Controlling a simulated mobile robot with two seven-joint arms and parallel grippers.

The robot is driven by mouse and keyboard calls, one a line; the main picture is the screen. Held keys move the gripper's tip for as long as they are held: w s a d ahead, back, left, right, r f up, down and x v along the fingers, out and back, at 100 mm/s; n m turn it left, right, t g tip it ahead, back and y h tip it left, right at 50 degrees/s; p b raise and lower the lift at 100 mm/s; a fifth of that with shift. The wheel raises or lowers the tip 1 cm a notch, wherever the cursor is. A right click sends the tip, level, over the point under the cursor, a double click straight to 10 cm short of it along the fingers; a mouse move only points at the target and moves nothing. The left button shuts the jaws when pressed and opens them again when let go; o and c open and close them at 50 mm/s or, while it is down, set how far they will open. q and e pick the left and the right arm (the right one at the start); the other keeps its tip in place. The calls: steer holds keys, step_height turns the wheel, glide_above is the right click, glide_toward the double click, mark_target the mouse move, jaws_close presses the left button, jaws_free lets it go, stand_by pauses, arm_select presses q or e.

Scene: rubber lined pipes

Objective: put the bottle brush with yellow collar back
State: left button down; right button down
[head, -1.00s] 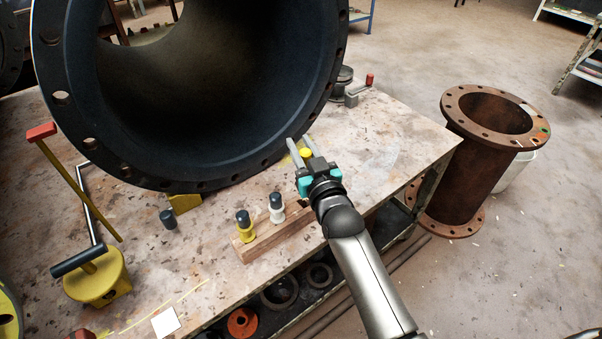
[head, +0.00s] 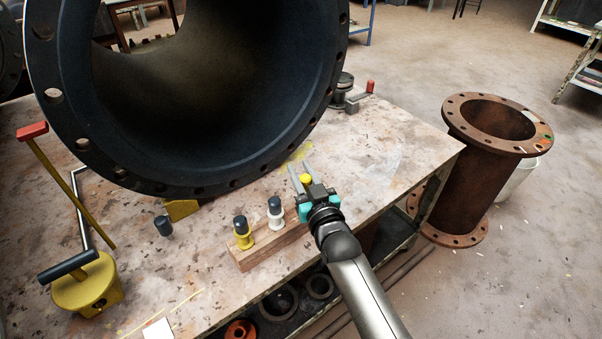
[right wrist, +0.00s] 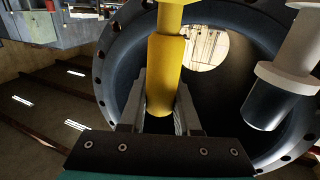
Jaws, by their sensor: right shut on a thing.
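My right gripper (head: 299,172) is shut on a yellow-handled piece (head: 305,178), which I take for the bottle brush with yellow collar. In the right wrist view the same piece (right wrist: 165,70) shows a yellow handle and a yellow collar between the fingers; its far end is out of frame. It is over or at the right end of a wooden block (head: 262,251); I cannot tell whether it touches the block. In the block stand a dark-topped piece with a yellow collar (head: 243,241) and one with a white collar (head: 276,218). The left gripper is out of view.
A big black flanged pipe (head: 110,150) lies on the worktable (head: 400,160), close beyond my gripper. A small dark cylinder (head: 164,226) and a yellow tool (head: 85,285) are at left. A rusty flanged pipe (head: 475,180) stands on the floor at right.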

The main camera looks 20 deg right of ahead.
steer(key=shift+f, duration=0.15)
steer(key=c, duration=0.6)
jaws_free()
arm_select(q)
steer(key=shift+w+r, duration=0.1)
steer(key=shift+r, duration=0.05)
arm_select(e)
steer(key=shift+r, duration=0.2)
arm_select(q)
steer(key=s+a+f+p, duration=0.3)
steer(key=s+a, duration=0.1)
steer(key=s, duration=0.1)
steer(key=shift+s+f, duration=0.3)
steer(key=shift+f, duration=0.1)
arm_select(e)
steer(key=s, duration=1.2)
steer(key=shift+d, duration=0.2)
